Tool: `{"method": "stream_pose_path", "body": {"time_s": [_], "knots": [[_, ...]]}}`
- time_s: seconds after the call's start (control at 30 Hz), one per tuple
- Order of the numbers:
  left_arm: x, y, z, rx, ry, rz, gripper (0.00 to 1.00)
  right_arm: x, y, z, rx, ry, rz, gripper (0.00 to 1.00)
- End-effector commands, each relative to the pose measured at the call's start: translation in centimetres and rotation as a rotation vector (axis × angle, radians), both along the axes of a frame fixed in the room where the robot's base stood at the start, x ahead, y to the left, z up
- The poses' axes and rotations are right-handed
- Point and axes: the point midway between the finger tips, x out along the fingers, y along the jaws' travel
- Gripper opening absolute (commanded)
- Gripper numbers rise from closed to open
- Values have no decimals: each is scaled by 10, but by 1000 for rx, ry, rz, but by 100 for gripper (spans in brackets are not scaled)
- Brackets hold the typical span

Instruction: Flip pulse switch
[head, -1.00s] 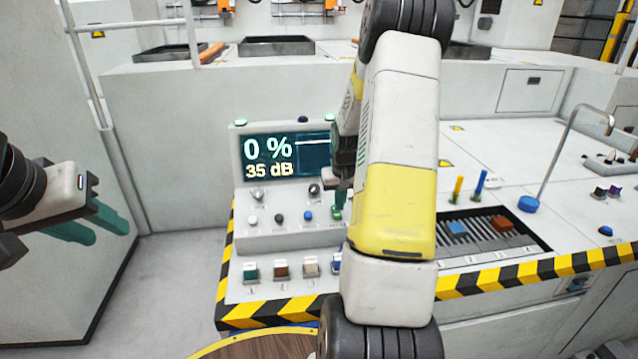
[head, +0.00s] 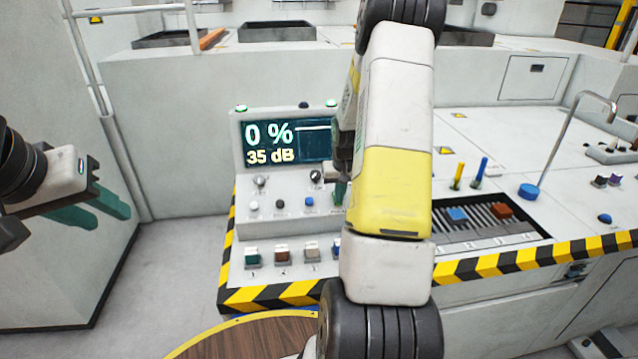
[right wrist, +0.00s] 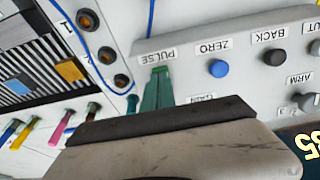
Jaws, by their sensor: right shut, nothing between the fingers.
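The pulse switch itself is hidden behind my right gripper's fingers; its PULSE label (right wrist: 159,55) shows just beyond the fingertips in the right wrist view. My right gripper (right wrist: 158,76) is shut and empty, its green fingers together right at the switch's place. I cannot tell whether they touch it. In the head view the right gripper (head: 340,190) is partly covered by my own right arm, over the right part of the control panel (head: 252,218). My left gripper (head: 112,212) is open and empty at the far left, away from the panel.
The display (head: 285,144) reads 0 % and 35 dB. A blue ZERO button (right wrist: 218,68) and a black BACK button (right wrist: 273,57) sit beside the PULSE place. A row of coloured switches (head: 282,253) lies below. A slotted tray (head: 480,237) and a bent metal rod (head: 560,135) stand right.

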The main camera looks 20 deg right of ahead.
Motion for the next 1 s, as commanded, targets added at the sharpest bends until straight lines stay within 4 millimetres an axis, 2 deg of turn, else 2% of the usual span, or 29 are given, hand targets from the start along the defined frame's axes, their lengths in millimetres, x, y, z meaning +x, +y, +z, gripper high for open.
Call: {"method": "stream_pose_path", "body": {"time_s": [0.03, 0.43, 0.77, 1.0], "knots": [[0, 0, 0, 0, 0, 0, 36, -9, 3, -12, 9, 29, 1, 0], [0, 0, 0, 0, 0, 0, 36, -15, 4, -17, 10, 35, -2, 0], [0, 0, 0, 0, 0, 0, 36, -13, 2, -16, 9, 32, -4, 0], [0, 0, 0, 0, 0, 0, 36, -3, -1, -11, 8, 28, -3, 0]]}}
